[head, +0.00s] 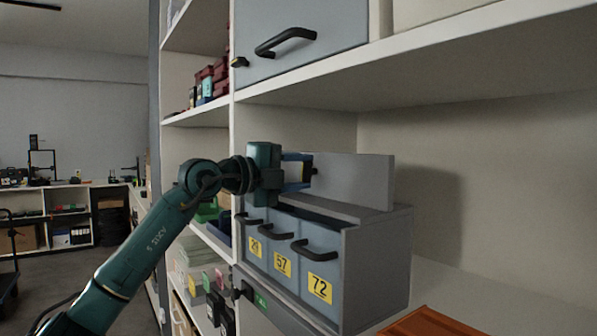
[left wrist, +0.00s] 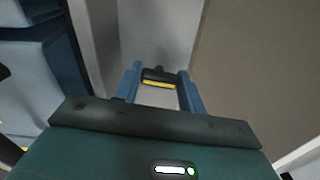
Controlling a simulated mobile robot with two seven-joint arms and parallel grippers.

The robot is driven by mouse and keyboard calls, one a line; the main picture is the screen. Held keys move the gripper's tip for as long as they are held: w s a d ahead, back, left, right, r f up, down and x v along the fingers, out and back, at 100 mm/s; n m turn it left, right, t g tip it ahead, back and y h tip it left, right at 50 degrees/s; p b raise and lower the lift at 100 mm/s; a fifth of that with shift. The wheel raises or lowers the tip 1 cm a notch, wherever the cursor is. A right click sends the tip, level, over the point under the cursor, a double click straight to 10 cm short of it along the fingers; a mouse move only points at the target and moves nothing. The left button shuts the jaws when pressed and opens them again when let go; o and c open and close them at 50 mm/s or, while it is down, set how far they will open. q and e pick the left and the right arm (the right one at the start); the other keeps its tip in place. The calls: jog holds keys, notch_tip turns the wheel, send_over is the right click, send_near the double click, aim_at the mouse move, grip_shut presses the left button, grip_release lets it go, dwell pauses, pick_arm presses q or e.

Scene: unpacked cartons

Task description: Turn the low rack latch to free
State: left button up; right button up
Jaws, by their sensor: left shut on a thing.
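The low rack latch seems to be the small black knob (head: 243,291) at the left edge of the grey front under the numbered drawers. A green tag (head: 261,301) is beside it. Its exact turn is too small to read. My left gripper (head: 303,171) is well above it, level with the top of the drawer unit. Its blue fingers are shut on a grey box (head: 352,180), at a dark part with a yellow strip. In the left wrist view the fingers (left wrist: 160,84) flank this part. My right gripper is not in view.
Drawers marked 29, 57 and 72 (head: 320,287) have black handles that stick out. Above is a grey cabinet (head: 300,40) with a handle and another black knob (head: 240,62). An orange tray (head: 430,322) lies at lower right. The shelf behind it is bare.

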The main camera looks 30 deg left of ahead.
pick_arm(q)
jog(key=shift+n, duration=0.9)
jog(key=o, duration=1)
